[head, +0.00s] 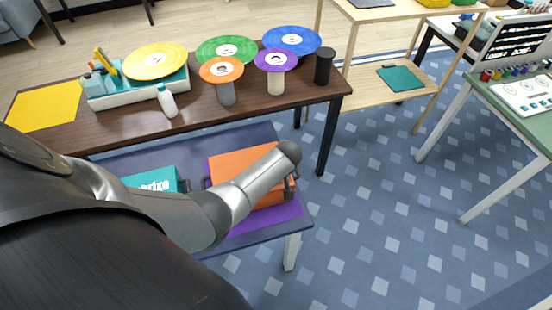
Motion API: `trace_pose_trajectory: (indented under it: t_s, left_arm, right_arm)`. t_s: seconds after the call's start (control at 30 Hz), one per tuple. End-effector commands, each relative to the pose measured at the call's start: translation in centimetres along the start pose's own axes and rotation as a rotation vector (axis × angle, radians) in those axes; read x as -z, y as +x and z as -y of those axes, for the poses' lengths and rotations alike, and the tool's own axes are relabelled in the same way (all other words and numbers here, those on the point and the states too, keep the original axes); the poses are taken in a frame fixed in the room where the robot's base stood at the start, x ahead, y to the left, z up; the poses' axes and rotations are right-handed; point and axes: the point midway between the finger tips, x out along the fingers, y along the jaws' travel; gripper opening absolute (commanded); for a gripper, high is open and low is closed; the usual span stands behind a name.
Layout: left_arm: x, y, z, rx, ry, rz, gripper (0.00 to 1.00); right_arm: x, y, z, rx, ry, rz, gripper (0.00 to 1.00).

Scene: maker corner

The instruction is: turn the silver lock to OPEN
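I cannot make out a silver lock in the head view; my arm covers part of the scene. An orange case (232,163) lies on a purple mat (290,213) on the low dark bench. My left arm comes in from the left and reaches across the case, hiding much of its front and top. The dark end of this arm is at the case's right side. Small dark parts there may be my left gripper (290,185) or case fittings; its fingers are not clear. My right gripper is not in view.
A teal case (152,180) with white lettering lies left of the orange one. Behind, a brown table (305,90) holds a turntable (138,86), coloured discs on stands, a white bottle (167,101) and a black cylinder (323,66).

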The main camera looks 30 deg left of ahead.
Motion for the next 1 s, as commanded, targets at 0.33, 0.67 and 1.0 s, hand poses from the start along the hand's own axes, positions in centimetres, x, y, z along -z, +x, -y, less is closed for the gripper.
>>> trace_pose_trajectory:
  t_s: [0.33,0.67,1.0]
  left_arm:
    - [0.18,0.00,0.04,0.008,-0.018,-0.003,0.00]
    - [0.17,-0.01,0.03,0.007,-0.017,-0.003,0.31]
    - [0.09,-0.02,0.00,0.007,-0.016,-0.002,0.44]
  right_arm:
    - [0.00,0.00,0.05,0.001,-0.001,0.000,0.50]
    - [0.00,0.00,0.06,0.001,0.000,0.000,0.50]
    - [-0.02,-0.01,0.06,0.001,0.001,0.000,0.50]
